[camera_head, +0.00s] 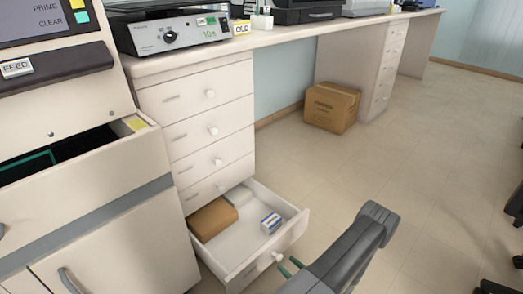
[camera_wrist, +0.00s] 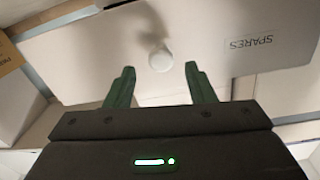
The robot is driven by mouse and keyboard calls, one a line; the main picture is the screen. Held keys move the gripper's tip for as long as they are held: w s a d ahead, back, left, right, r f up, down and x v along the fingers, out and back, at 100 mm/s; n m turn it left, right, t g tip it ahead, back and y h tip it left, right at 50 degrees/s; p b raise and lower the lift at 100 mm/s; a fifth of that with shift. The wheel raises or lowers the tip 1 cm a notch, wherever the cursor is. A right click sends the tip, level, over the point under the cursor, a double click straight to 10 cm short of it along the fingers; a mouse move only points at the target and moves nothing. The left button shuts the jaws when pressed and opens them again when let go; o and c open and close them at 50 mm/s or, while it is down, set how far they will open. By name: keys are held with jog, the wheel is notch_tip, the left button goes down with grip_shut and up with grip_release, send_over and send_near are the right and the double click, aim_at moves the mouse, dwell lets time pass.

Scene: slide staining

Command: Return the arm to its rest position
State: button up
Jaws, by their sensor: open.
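My arm (camera_head: 345,250) reaches in from the bottom right of the head view, beside the open bottom drawer. A pale drawer front (camera_wrist: 250,22) with a round white knob (camera_wrist: 160,58) and the word SPARES lies beyond the fingertips. I cannot tell whether the fingers touch it.
The open drawer (camera_head: 292,234) holds a brown box (camera_head: 213,218), a white item (camera_head: 238,195) and a small blue-and-white box (camera_head: 271,222). The drawers above are shut. A cardboard box (camera_head: 331,107) stands under the counter. Floor (camera_head: 420,150) right of my arm is clear; dark chair parts show at the right edge.

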aim_at(281, 259)
jog(key=shift+x, duration=1.9)
jog(key=shift+r, duration=0.1)
